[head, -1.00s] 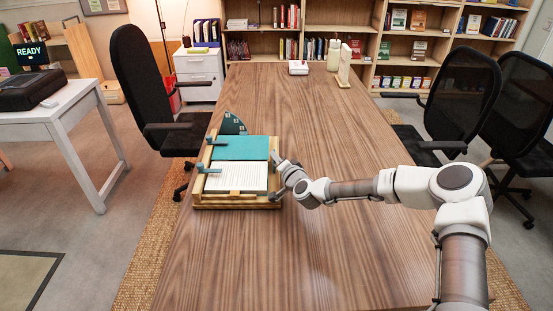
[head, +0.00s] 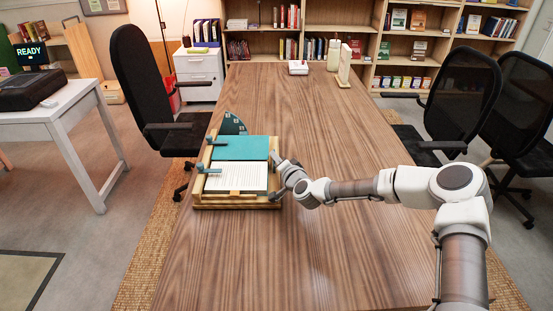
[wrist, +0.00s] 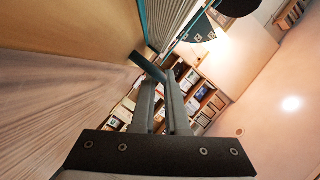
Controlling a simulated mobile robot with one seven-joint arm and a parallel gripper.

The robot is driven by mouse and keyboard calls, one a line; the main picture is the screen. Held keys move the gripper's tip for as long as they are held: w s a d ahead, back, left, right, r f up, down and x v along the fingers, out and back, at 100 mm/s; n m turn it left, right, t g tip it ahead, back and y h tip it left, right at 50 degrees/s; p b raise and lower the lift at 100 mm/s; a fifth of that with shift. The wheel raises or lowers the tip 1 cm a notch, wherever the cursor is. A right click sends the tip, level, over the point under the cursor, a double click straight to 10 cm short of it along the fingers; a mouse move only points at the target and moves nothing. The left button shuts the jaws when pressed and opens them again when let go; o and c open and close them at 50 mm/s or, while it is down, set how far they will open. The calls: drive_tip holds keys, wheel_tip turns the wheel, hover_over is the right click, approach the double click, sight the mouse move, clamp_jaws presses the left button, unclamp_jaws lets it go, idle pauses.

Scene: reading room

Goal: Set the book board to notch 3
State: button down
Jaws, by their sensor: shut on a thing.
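The book board (head: 201,190) is a pale wooden stand on the near left of the table. An open book (head: 237,176) with a teal upper part lies on it, with small blue-grey clips at its left side. A dark teal curved plate (head: 232,124) with small pale marks stands at its far end; the marks are too small to read. My gripper (head: 274,160) is at the board's right side. In the wrist view its fingers (wrist: 160,82) are close together on a dark bar (wrist: 143,62). Which notch the board rests in cannot be told.
The wooden table (head: 330,240) is clear to the right of and in front of the board. A white box (head: 298,67) and pale bottles stand at its far end. Black chairs (head: 142,80) flank the table. A white side table (head: 75,105) is at the left.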

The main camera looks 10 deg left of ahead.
drive_tip(key=shift+a+r+n+h+p, duration=0.15)
drive_tip(key=shift+r+p, duration=0.35)
drive_tip(key=shift+r, duration=0.1)
drive_tip(key=shift+a+r+n+h+p, duration=0.1)
drive_tip(key=shift+r+n+h+p, duration=0.05)
drive_tip(key=shift+r+p, duration=0.4)
drive_tip(key=s+a+r+n+h+p, duration=0.2)
drive_tip(key=a+r+n+p, duration=0.1)
drive_tip(key=a+r+p, duration=0.4)
drive_tip(key=s+a+r+n+h+p, duration=0.1)
drive_tip(key=a+r+n+h+p, duration=0.1)
drive_tip(key=a+r+p, duration=0.5)
drive_tip(key=shift+s+a+r+n+h+p, duration=0.2)
drive_tip(key=shift+s+r+n+h+p, duration=0.15)
drive_tip(key=shift+r+n+p, duration=0.6)
drive_tip(key=shift+s+f, duration=0.1)
drive_tip(key=shift+f, duration=0.05)
drive_tip(key=c, duration=0.9)
unclamp_jaws()
drive_tip(key=shift+f, duration=0.1)
